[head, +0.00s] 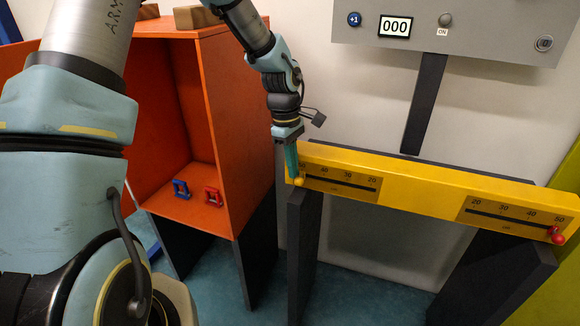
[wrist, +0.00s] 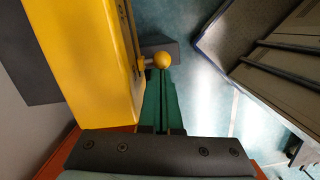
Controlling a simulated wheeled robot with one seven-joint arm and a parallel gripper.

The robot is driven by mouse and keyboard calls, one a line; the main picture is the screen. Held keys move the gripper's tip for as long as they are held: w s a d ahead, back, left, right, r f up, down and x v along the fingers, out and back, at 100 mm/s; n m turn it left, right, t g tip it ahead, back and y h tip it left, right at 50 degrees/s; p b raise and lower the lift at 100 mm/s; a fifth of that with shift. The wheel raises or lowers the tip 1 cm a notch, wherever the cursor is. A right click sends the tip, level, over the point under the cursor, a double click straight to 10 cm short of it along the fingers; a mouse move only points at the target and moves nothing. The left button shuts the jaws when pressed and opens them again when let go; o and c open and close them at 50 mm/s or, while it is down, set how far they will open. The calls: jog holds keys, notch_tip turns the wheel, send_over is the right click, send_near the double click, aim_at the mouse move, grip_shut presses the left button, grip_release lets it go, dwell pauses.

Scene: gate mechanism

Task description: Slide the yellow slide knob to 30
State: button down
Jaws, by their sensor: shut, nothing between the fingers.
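The yellow slide knob (head: 298,181) is a small yellow ball at the left end of the left scale (head: 340,180) on the yellow beam (head: 420,184). The scale's numbers fall to 20 at its right end. My gripper (head: 293,178) points down at the beam's left end, right at the knob. In the wrist view the knob (wrist: 162,60) shows just beyond the shut green fingertips (wrist: 161,75), close to them. I cannot tell whether they touch it. The fingers hold nothing.
A red knob (head: 557,237) sits at the right end of the right scale (head: 510,216). A grey panel (head: 470,40) with a 000 display hangs above. An orange cabinet (head: 245,130) with blue and red handles stands left of the beam. Dark legs support the beam.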

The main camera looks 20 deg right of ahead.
aim_at(325, 162)
jog(key=s+d, duration=0.3)
jog(key=d, duration=0.1)
jog(key=s+d+b, duration=0.1)
jog(key=s+d, duration=0.3)
jog(key=shift+s+d, duration=0.1)
jog(key=shift+s, duration=0.2)
jog(key=shift+w+a+r, duration=0.2)
jog(key=shift+w+r, duration=0.15)
jog(key=shift+w+a+r+p, duration=0.35)
jog(key=shift+w+r+p, duration=0.2)
jog(key=shift+p, duration=0.1)
jog(key=shift+w+a+r+p, duration=0.35)
jog(key=shift+w+r+p, duration=0.15)
jog(key=shift+p, duration=0.1)
notch_tip(325, 162, up, 9)
jog(key=w+b, duration=0.1)
jog(key=b, duration=0.1)
jog(key=shift+a+r+b, duration=0.15)
jog(key=shift+a+b, duration=0.2)
jog(key=shift+a, duration=0.05)
jog(key=shift+w+a, duration=0.1)
